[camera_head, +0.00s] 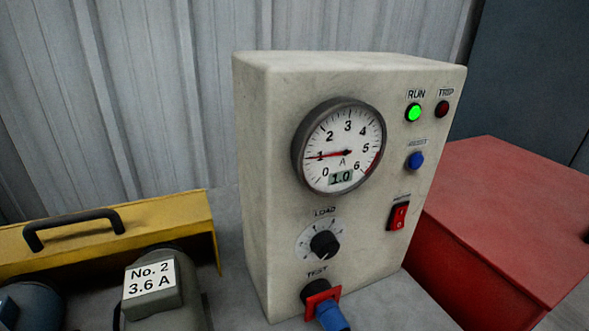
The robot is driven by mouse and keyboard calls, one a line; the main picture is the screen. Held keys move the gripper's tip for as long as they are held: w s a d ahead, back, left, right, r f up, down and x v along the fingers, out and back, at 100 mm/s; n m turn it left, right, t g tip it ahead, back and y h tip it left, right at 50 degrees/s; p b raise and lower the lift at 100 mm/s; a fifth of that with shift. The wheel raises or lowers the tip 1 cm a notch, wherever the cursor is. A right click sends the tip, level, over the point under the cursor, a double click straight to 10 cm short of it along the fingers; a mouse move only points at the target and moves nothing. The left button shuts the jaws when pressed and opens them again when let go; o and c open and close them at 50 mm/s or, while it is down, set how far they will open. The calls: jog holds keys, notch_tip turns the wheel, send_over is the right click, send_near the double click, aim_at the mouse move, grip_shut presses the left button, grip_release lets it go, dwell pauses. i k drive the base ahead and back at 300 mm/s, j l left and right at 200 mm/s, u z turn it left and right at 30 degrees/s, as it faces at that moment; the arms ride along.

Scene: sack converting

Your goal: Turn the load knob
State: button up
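The load knob (324,244) is a black round knob on a pale dial plate, under the label LOAD on the front of a cream control box (270,180). A white pointer mark shows near its lower edge. Above it, the round gauge (339,146) has its red needle at about 1, and its small display reads 1.0. The RUN lamp (414,113) glows green and the TRIP lamp (442,109) is dark red. My gripper does not show in this view, and nothing is seen touching the knob.
Below the knob, a blue plug (332,316) sits in the TEST socket. A blue button (415,161) and red rocker switch (398,216) are on the right. A motor labelled No. 2, 3.6 A (150,282) and yellow guard (180,215) stand left, a red cabinet (490,200) right.

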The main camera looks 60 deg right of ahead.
aim_at(325, 245)
jog(key=z, duration=1.35)
jog(key=k+l+u, duration=0.1)
jog(key=k, duration=0.4)
jog(key=k+l, duration=0.1)
jog(key=k, duration=0.45)
jog(key=u, duration=0.05)
